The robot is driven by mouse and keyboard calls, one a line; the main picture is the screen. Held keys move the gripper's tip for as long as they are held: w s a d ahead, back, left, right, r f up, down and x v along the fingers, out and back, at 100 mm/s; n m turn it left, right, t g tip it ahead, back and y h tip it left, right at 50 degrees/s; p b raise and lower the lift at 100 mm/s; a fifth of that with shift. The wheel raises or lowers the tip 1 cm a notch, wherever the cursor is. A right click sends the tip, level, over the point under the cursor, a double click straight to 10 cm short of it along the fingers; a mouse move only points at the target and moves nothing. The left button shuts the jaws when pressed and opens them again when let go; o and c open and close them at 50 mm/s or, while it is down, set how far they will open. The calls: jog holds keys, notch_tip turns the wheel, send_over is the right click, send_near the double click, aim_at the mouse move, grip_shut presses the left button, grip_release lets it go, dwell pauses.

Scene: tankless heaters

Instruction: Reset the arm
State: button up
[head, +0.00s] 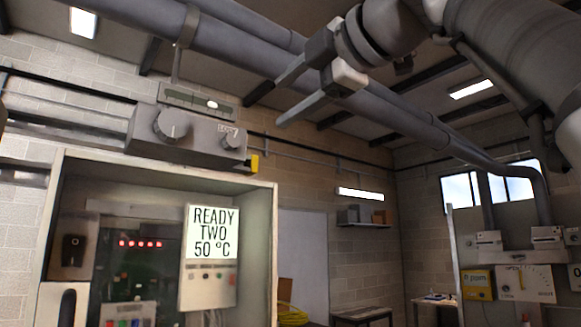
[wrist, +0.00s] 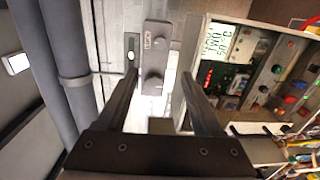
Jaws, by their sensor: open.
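My gripper (head: 279,103) is raised near the top centre of the head view, with its two fingers spread and pointing left. Nothing is between them. My arm comes in from the upper right corner. In the wrist view my gripper (wrist: 158,72) is also open and empty, its fingers pointing toward a grey two-knob unit (wrist: 155,58) on the wall. In the head view that knob unit (head: 185,135) is left of and below the gripper. I cannot tell the exact gap, but no contact shows.
An open cabinet (head: 165,167) at lower left holds a display (head: 212,233) reading "READY TWO 50 °C". Large grey pipes (head: 240,45) run under the ceiling behind the gripper. A second panel (head: 525,283) with a yellow box stands at right. A table (head: 362,314) is at the back.

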dwell(0.3)
jog(key=w+d+f+m+g+h, duration=0.1)
jog(key=d+f+m+g+h, duration=0.15)
jog(key=f+m, duration=0.75)
jog(key=w+d+f+m+g+h, duration=0.15)
jog(key=d+f+m+h, duration=0.3)
jog(key=f, duration=1.25)
jog(key=s+d+f+m+g+h, duration=0.1)
jog(key=s+d+f+m, duration=0.1)
jog(key=f, duration=0.9)
jog(key=s+d+f+m+g+h, duration=0.1)
jog(key=s+f+m, duration=0.4)
jog(key=f, duration=0.6)
jog(key=s+d+f+m+g+h, duration=0.1)
jog(key=s+d+f+m+g, duration=0.1)
jog(key=s+d+f+m, duration=0.2)
notch_tip(320, 180, down, 8)
jog(key=s, duration=0.3)
jog(key=shift+r+g, duration=0.15)
jog(key=shift+g, duration=0.15)
jog(key=shift+w+a, duration=0.1)
